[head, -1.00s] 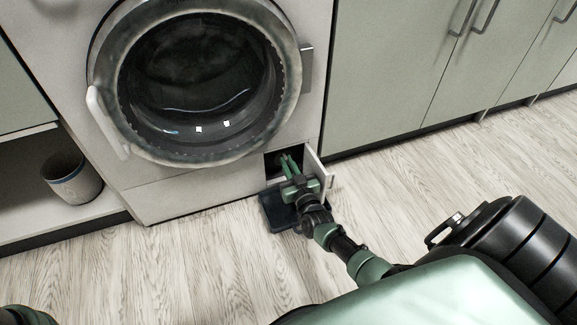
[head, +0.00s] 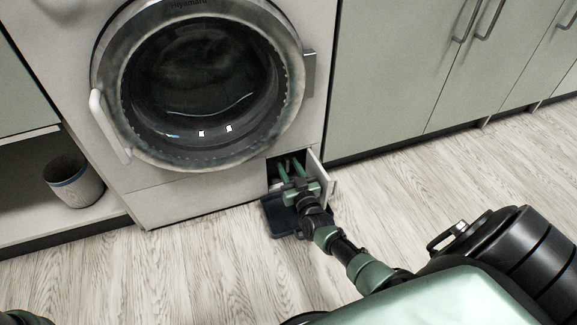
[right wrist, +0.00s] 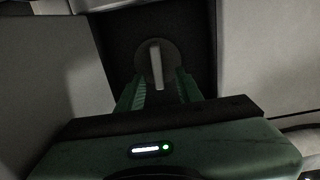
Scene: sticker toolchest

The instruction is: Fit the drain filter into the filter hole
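The drain filter (right wrist: 156,64) is a grey disc with a pale upright grip bar, in the right wrist view. It sits at the back of the dark square compartment (head: 273,168) at the washing machine's lower right. The filter hole's rim is not distinct, so I cannot tell how deep the filter sits. My right gripper (head: 291,167) reaches into the compartment. In the right wrist view its green fingers (right wrist: 160,88) are spread, one on each side below the grip bar, with a gap between them.
The small hatch door (head: 320,176) stands open just right of my gripper. A dark tray (head: 276,216) lies on the floor below the compartment. The washing machine (head: 190,195) has its round door shut. A cup-like bin (head: 76,184) stands on the left shelf. Floor in front is clear.

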